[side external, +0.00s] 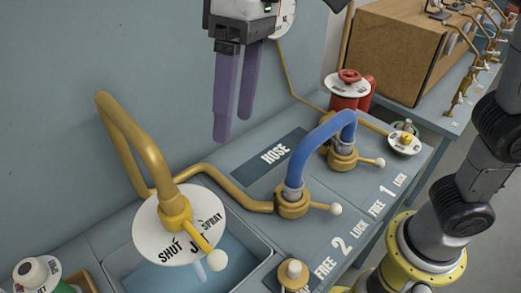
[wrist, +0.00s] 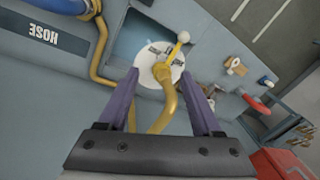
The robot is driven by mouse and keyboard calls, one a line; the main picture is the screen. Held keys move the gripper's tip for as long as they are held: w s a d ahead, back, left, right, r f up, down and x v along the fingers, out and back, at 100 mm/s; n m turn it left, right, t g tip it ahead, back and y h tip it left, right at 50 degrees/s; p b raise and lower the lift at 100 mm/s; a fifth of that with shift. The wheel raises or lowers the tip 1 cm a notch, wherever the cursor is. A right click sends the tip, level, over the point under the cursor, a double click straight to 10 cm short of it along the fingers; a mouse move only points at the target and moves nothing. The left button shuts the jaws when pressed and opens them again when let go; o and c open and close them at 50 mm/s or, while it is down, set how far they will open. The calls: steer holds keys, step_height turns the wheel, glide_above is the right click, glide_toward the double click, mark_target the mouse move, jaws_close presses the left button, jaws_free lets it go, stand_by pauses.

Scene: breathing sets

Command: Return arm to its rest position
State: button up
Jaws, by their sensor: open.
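My gripper (side external: 233,138) hangs at the upper middle of the side view, with its two purple fingers pointing down. The fingers are apart with nothing between them, above the grey bench. In the wrist view my gripper (wrist: 163,90) has its fingers spread on either side of the yellow spout pipe in the picture. I cannot tell how far that pipe is from the fingers, but the side view shows the gripper well clear of it.
A yellow spout (side external: 130,140) rises beside a white dial (side external: 152,240) at a sink. A blue hose (side external: 318,140) joins two brass fittings near the HOSE label. A red valve (side external: 349,77) and wooden box (side external: 400,45) stand behind. The wall is at the left.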

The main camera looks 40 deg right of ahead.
steer(key=s+d+m+t, duration=0.3)
steer(key=d+m, duration=0.1)
steer(key=d, duration=1.5)
steer(key=s+d+f+t+h, duration=0.1)
steer(key=s+d+f, duration=0.2)
steer(key=f, duration=0.4)
steer(key=s+d+f+m+t+h, duration=0.1)
steer(key=s+d+f, duration=0.3)
steer(key=d+f, duration=0.2)
steer(key=shift+s+f+t+h, duration=0.2)
steer(key=shift+f+t+h, duration=0.1)
steer(key=shift+f+t, duration=0.1)
